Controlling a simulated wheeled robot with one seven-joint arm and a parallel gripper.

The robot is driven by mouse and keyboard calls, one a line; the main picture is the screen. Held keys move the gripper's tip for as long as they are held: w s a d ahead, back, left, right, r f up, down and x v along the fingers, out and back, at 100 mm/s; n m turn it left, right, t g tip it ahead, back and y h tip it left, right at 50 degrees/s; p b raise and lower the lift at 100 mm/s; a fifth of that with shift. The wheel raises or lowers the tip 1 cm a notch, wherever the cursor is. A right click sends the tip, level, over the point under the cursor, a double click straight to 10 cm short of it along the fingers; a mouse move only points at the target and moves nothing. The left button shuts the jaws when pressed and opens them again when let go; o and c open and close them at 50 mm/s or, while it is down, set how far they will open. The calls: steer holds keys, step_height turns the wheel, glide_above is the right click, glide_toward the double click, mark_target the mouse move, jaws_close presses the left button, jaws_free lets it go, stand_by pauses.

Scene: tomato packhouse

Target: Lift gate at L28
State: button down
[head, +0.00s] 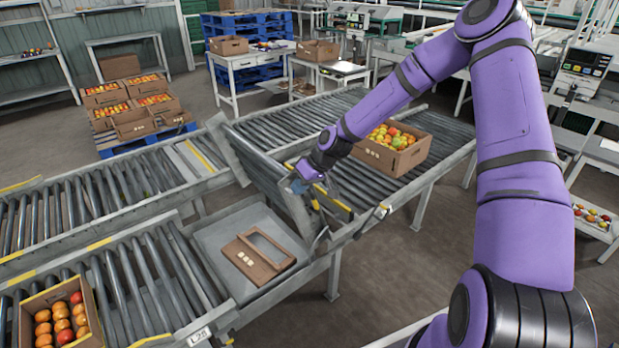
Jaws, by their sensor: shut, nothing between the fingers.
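The lift gate (262,165) is a grey hinged conveyor section in the gap between the roller lines. It stands raised at a steep tilt, with its far side towards the back conveyor. A white label reading L28 (199,336) is on the end of the near left conveyor. My gripper (304,178) is at the right end of the raised gate, close to its upper edge. It is shut and holds nothing; its fingertips are small, and whether they touch the gate I cannot tell. A flat brown carton (258,256) lies on the grey plate below the gate.
A carton of mixed tomatoes (394,148) stands on the rollers just right of my gripper. Another tomato carton (58,318) is on the near left rollers. Stacked cartons (133,104) stand on a blue pallet behind. Floor is clear at lower right of the conveyor.

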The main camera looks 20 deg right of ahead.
steer(key=shift+s+a+f, duration=0.2)
steer(key=shift+a+f, duration=0.1)
steer(key=shift+a, duration=0.4)
steer(key=v, duration=1)
steer(key=shift+d+r, duration=0.2)
steer(key=shift+r, duration=0.1)
